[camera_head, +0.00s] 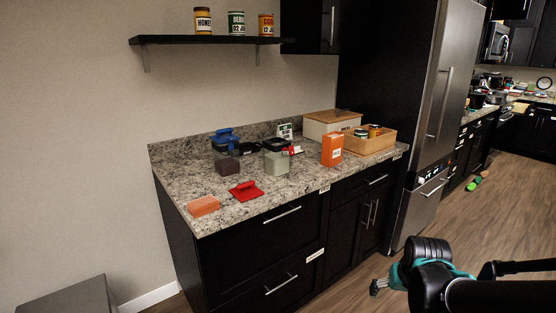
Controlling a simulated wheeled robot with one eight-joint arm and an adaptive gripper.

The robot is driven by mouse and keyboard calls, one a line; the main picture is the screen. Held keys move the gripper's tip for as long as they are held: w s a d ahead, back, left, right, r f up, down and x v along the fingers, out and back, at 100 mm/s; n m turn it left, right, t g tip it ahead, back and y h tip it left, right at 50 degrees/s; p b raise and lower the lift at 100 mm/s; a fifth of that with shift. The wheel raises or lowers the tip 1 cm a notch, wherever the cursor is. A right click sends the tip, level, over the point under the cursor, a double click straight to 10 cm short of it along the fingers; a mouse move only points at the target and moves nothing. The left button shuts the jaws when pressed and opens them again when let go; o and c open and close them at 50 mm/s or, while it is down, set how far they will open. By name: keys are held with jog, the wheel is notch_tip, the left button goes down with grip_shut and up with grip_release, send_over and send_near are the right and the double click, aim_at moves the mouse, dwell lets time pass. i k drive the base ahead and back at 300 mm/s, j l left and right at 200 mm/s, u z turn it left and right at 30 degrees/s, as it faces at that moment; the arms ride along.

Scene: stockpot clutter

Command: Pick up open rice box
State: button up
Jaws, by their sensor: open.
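An orange box (331,150) with a white label stands upright on the granite counter, near its front edge and right of the middle. Its label is too small to read for certain, and it looks like the rice box. I cannot tell whether its top is open. My gripper (378,288) is low at the lower right, over the floor in front of the cabinets and well apart from the box. It is open, and nothing shows between its fingers. My arm hides part of the floor there.
A wooden crate (372,146) with cans stands close behind and right of the box. A lidded bin (322,125) is behind. Left are a grey-green container (277,163), a dark block (228,167), a red tool (245,191) and an orange sponge (203,205). The front-middle counter is clear.

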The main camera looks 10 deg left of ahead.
aim_at(332, 142)
jog(key=u, duration=0.85)
jog(key=i+l+u, duration=0.1)
jog(key=l+u, duration=1.05)
jog(key=k+l, duration=0.05)
